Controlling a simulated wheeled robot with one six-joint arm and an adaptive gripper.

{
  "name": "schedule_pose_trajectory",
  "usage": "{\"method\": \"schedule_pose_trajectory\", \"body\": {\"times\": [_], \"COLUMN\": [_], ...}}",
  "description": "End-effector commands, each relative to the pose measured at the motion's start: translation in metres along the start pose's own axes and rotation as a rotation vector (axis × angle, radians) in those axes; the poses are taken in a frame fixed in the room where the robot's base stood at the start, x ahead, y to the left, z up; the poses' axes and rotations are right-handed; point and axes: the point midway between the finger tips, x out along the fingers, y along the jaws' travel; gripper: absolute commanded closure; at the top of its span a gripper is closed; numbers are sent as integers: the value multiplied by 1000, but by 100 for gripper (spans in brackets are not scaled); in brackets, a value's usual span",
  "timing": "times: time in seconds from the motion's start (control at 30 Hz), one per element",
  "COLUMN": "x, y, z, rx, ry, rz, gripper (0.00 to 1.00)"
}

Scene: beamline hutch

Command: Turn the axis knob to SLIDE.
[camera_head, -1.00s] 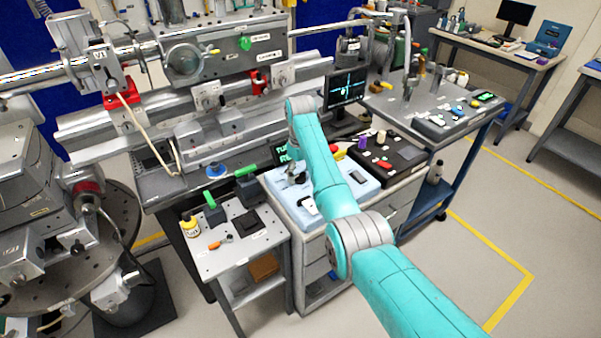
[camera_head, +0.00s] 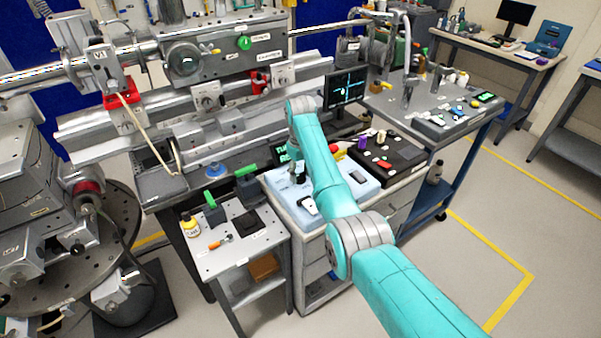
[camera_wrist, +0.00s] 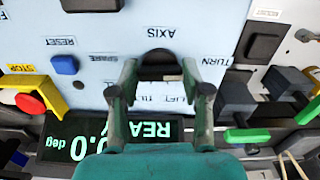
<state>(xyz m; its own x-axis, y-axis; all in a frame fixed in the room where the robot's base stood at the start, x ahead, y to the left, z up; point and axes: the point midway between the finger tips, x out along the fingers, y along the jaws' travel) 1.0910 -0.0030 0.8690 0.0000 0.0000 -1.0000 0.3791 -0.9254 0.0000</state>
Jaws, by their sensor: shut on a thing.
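The axis knob (camera_wrist: 158,64) is black and round, on a pale blue panel (camera_wrist: 100,75) whose labels appear upside down in the wrist view. The AXIS label is above it, TURN to the right, and small lettering that looks like LIFT and TILT is below. My gripper (camera_wrist: 159,73) has one finger on each side of the knob and is shut on it. I cannot read SLIDE, and the knob's pointer is not clear. In the head view, my gripper (camera_head: 298,178) is over the pale blue panel (camera_head: 362,187), and my arm hides the knob.
A green-lettered display (camera_wrist: 100,139) reads READY and 0.0 deg, partly hidden by my gripper. A blue RESET button (camera_wrist: 65,64) and a red STOP button (camera_wrist: 28,102) with yellow are at left. Green-handled black fixtures (camera_wrist: 245,110) are at right. A small side table (camera_head: 240,255) stands beside the panel.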

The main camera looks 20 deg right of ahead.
Motion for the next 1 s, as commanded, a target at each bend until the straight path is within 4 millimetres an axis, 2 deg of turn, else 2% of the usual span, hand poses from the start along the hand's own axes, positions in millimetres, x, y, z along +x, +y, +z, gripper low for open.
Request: {"method": "schedule_pose_trajectory", "body": {"times": [0.6,1.0], "x": [0,0], "y": [-2,-2], "z": [0,0], "rx": [455,590], "ry": [0,0], "rz": [0,0], "gripper": [87,87]}}
